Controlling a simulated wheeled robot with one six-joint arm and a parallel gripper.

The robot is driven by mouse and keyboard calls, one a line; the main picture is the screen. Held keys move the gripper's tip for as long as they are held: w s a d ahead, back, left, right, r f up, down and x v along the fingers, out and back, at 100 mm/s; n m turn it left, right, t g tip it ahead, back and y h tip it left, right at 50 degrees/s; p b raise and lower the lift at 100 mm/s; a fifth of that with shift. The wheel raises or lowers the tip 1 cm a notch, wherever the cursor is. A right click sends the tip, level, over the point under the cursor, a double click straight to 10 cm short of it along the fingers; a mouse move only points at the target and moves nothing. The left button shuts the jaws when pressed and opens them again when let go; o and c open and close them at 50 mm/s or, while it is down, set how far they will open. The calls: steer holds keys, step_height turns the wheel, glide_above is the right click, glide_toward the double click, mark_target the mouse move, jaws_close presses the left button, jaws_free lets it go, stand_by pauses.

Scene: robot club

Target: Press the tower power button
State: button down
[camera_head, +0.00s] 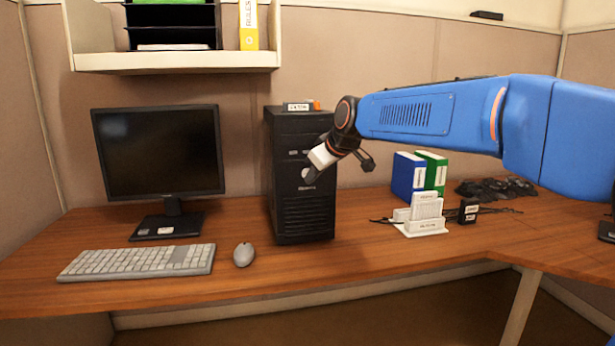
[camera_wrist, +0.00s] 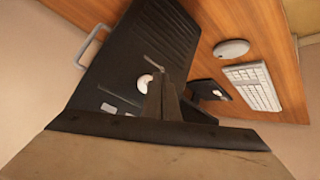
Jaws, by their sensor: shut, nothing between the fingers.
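The black tower (camera_head: 305,222) stands upright on the wooden desk beside the monitor, its front facing me. Its round white power button (camera_wrist: 145,81) shows in the wrist view, just left of my fingertips and partly hidden by them. The button (camera_head: 305,172) also shows small in the head view, beside the fingertips. My gripper (camera_head: 311,177) is shut and empty, close in front of the tower's front panel. In the wrist view my gripper's dark fingers (camera_wrist: 162,80) point at the panel beside the button. I cannot tell whether they touch it.
A monitor (camera_head: 160,150), a keyboard (camera_head: 140,261) and a mouse (camera_head: 243,254) are left of the tower. A white docking stand (camera_head: 425,222), blue and green binders (camera_head: 409,175) and dark cables (camera_head: 495,188) are to its right. A labelled small box (camera_head: 298,106) sits on the tower.

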steer(key=shift+s, duration=0.1)
steer(key=shift+s+d, duration=0.25)
steer(key=shift+s, duration=0.7)
steer(key=shift+s+d, duration=0.3)
steer(key=shift+s, duration=0.6)
steer(key=shift+s+d, duration=0.25)
steer(key=shift+s, duration=0.7)
steer(key=s+d+f+m+g+h, duration=0.1)
steer(key=s+d+f+m, duration=0.1)
steer(key=s+d+f, duration=0.5)
steer(key=s+d+f+m+h, duration=0.2)
steer(key=s+d+f+m, duration=0.1)
steer(key=s+d, duration=0.7)
steer(key=s+d+f+m+g+h, duration=0.15)
steer(key=s+d+f, duration=0.25)
steer(key=s+d, duration=0.45)
steer(key=s+d+f+m, duration=0.4)
steer(key=s+d+f, duration=0.1)
steer(key=s+f, duration=0.4)
steer(key=shift+s+d+f+h, duration=0.35)
steer(key=shift+s+d, duration=0.05)
steer(key=shift+s, duration=0.75)
steer(key=shift+g, duration=0.25)
